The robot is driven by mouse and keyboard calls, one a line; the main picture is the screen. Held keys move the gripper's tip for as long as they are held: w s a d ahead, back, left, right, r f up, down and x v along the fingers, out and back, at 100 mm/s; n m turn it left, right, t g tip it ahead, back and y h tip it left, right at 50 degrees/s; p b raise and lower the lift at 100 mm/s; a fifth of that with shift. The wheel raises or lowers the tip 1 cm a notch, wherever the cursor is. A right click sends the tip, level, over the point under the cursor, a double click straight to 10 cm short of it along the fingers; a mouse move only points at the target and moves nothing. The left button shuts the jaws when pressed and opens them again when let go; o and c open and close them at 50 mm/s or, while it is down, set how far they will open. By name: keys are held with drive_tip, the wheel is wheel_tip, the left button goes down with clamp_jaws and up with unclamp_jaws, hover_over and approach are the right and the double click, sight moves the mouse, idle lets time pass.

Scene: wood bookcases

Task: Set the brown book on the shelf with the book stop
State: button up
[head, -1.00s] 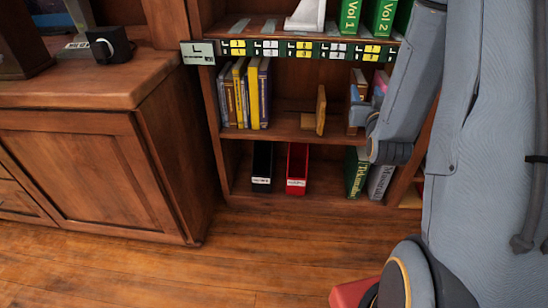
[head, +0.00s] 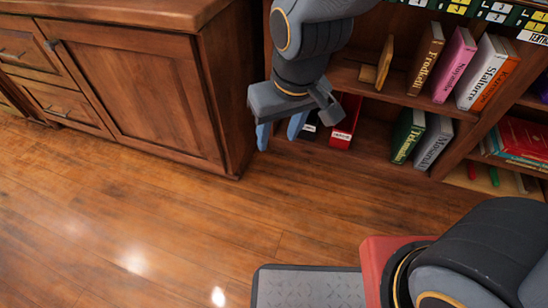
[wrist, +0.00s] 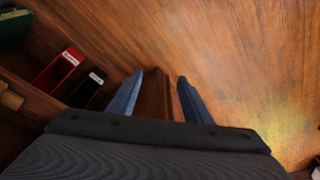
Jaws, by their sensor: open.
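A brown book (head: 426,58) with light lettering stands, slightly tilted in the picture, on the middle bookcase shelf (head: 345,72). The wooden book stop (head: 384,62) stands on that same shelf, left of the book. My gripper (head: 280,132) is open in front of the bookcase's lower left, lower than the book and apart from it. In the wrist view my gripper (wrist: 157,86) has its two blue fingers apart. A dark brown wooden surface shows between them; I cannot tell what it belongs to. No book is seen held.
Pink (head: 456,64) and white (head: 482,72) books stand right of the brown one. Red (head: 345,122) and black (head: 309,127) files and a green book (head: 407,135) stand on the bottom shelf. A wooden cabinet (head: 140,95) is at the left. Open floor (head: 160,215) lies in front.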

drive_tip(key=s+r+n+g, duration=0.1)
drive_tip(key=s+g, duration=0.1)
drive_tip(key=s, duration=0.6)
drive_tip(key=shift+a+r+h, duration=0.2)
drive_tip(key=shift+a+h, duration=0.05)
drive_tip(key=shift+h, duration=0.15)
drive_tip(key=shift+w, duration=0.1)
idle(0.6)
